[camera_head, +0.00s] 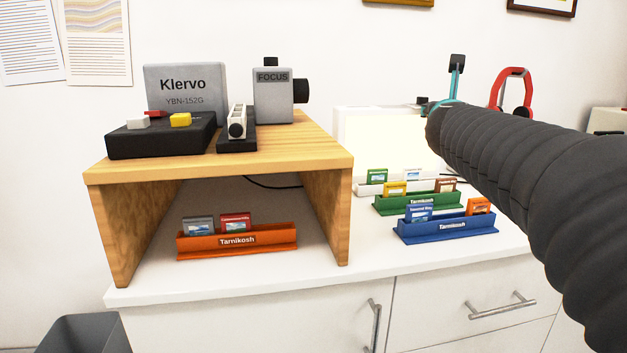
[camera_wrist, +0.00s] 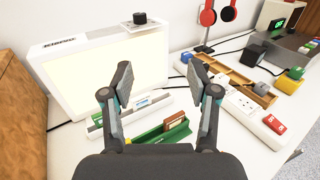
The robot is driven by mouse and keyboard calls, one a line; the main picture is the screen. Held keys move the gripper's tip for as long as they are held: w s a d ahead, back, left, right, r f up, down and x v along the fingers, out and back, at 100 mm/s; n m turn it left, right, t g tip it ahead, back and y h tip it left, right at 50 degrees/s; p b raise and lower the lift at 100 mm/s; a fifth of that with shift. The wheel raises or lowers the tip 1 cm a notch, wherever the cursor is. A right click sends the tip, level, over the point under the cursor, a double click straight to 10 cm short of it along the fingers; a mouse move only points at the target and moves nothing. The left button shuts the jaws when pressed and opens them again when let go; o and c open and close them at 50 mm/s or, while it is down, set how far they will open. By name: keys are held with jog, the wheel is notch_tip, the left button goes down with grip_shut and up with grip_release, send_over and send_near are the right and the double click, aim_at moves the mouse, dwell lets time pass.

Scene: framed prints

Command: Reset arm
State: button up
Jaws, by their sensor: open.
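My gripper (camera_wrist: 158,84) is open and empty in the wrist camera view, its two fingers spread above the counter. Between and below the fingers are the white rack and the green rack (camera_wrist: 160,136) with small cards. The lit panel (camera_wrist: 95,78) also stands left of the fingers in the wrist view.
A wooden shelf (camera_head: 220,165) holds a grey Klervo box (camera_head: 186,88) and a focus device (camera_head: 273,95). An orange rack (camera_head: 237,242) sits under it; a blue rack (camera_head: 445,227) stands right. Red headphones (camera_wrist: 208,16) hang behind. A wooden tray (camera_wrist: 235,78) and power strip (camera_wrist: 255,117) lie right.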

jog(key=s+a+f+n+g+y, duration=0.4)
jog(key=s+a+f+n+y, duration=0.8)
jog(key=n, duration=1.3)
jog(key=s+f+n+g+h+p, duration=0.1)
jog(key=s+f+n+g+h, duration=0.4)
jog(key=s+f+n, duration=0.9)
jog(key=s+f+g, duration=0.2)
jog(key=s+f, duration=0.4)
jog(key=s, duration=0.3)
jog(key=shift+s+d+f+n+h, duration=0.25)
jog(key=shift+d+f+n+h, duration=0.1)
jog(key=shift+d+n+h, duration=0.05)
